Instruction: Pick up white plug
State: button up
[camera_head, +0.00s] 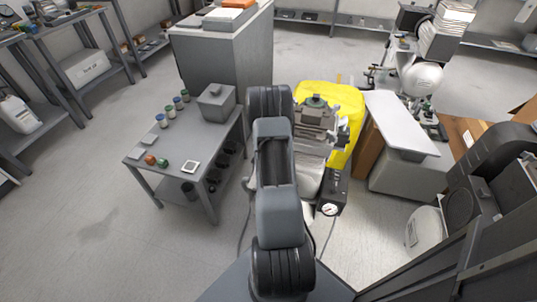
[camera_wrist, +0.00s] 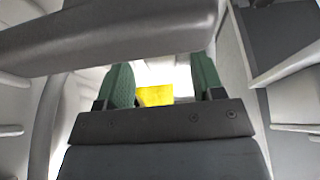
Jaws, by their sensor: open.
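I cannot make out a white plug in either view. My gripper (camera_wrist: 161,78) shows in the wrist view with two green-padded fingers, apart and with nothing visibly held between them. A yellow surface (camera_wrist: 155,95) and a bright white area show beyond the gap. A large grey rounded bar (camera_wrist: 120,35) crosses the top of the wrist view, close to the fingers. In the head view my arm hides the gripper.
A grey table (camera_head: 205,135) with small jars and a grey box (camera_head: 217,102) stands left of my arm. A black box with a gauge (camera_head: 329,208) sits below the compressor. A white-topped cabinet (camera_head: 400,122) stands to the right. Open floor lies at the left front.

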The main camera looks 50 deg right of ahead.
jog(key=shift+x, duration=1.3)
jog(key=c, duration=1)
